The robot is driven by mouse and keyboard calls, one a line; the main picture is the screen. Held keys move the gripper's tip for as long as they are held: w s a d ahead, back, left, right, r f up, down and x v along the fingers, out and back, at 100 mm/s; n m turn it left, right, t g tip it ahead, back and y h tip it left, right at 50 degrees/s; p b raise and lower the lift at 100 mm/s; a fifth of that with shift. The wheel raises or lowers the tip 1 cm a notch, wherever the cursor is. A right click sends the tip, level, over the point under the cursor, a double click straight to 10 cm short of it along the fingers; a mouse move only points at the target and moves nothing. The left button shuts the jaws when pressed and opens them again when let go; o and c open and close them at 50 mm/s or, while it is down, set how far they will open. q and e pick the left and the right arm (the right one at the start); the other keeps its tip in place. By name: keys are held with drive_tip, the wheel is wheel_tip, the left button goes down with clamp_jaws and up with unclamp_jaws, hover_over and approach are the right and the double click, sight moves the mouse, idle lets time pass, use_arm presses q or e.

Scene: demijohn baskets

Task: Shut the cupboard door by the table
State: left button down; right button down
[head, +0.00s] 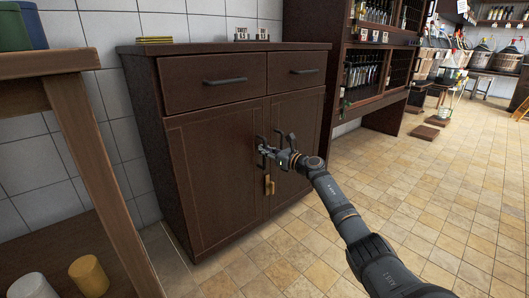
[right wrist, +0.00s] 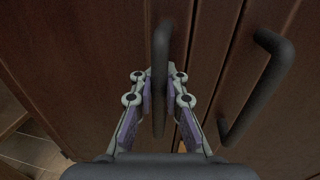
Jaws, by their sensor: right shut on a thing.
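The dark brown wooden cupboard (head: 155,120) stands against the tiled wall, with two drawers above two doors. Its left door (head: 215,175) and right door (head: 302,110) look flush or nearly flush with the front; a small gap cannot be ruled out. My right gripper (head: 266,151) is at the upper inner edge of the left door. In the right wrist view, its fingers (right wrist: 158,95) are shut on the left door's dark bar handle (right wrist: 160,50). The right door's handle (right wrist: 260,85) is free beside it. My left gripper is not in view.
A brass-coloured padlock-like piece (head: 269,186) hangs where the doors meet. A wooden table (head: 75,95) stands at the left, close to the cupboard. A bottle shelf (head: 370,75) stands to the right. The tiled floor (head: 430,215) in front is clear.

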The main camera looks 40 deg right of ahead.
drive_tip(key=shift+d, duration=0.25)
drive_tip(key=c, duration=1.7)
unclamp_jaws()
drive_tip(key=shift+s, duration=0.1)
drive_tip(key=shift+o, duration=0.2)
drive_tip(key=shift+s+f, duration=0.1)
drive_tip(key=shift+s, duration=0.25)
drive_tip(key=v, duration=0.6)
drive_tip(key=shift+s, duration=0.35)
drive_tip(key=shift+d, duration=0.1)
